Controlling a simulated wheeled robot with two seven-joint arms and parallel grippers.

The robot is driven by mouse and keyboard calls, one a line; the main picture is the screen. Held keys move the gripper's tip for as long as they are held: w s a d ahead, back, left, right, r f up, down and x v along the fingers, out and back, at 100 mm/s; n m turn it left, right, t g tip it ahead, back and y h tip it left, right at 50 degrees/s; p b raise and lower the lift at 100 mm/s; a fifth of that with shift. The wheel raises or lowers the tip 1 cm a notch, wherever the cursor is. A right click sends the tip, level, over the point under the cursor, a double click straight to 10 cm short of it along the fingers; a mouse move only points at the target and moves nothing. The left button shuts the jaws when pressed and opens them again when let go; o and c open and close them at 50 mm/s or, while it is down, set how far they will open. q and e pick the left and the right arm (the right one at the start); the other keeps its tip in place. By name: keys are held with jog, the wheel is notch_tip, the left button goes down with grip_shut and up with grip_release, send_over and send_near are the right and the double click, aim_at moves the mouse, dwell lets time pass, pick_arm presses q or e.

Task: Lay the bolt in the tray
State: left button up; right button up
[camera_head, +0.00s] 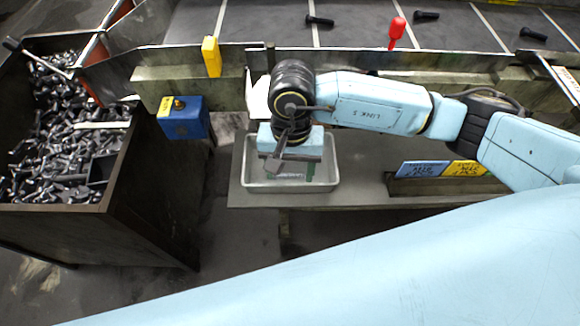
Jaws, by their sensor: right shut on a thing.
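The grey metal tray (334,178) sits on a grey bench at the centre of the head view. My right gripper (279,157) is over the tray and hides much of its inside. It is shut on the bolt (273,164), a dark grey piece that is partly lost against the jaws. The bolt looks tilted, and I cannot tell whether it touches the tray. Something green and white shows on the tray floor under the gripper. My left gripper is not in view.
A dark bin (130,150) full of loose bolts stands at the left. A conveyor (360,25) with several bolts runs behind. Blue and yellow signs (440,169) stand right of the tray.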

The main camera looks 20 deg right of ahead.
jog(key=shift+f, duration=0.2)
jog(key=o, duration=1.1)
jog(key=shift+r+p, duration=0.3)
jog(key=shift+r, duration=0.1)
jog(key=r, duration=0.4)
jog(key=w+r, duration=0.1)
jog(key=r, duration=0.7)
jog(key=shift+w+d+r, duration=0.15)
jog(key=shift+d+r, duration=0.05)
jog(key=shift+d, duration=0.1)
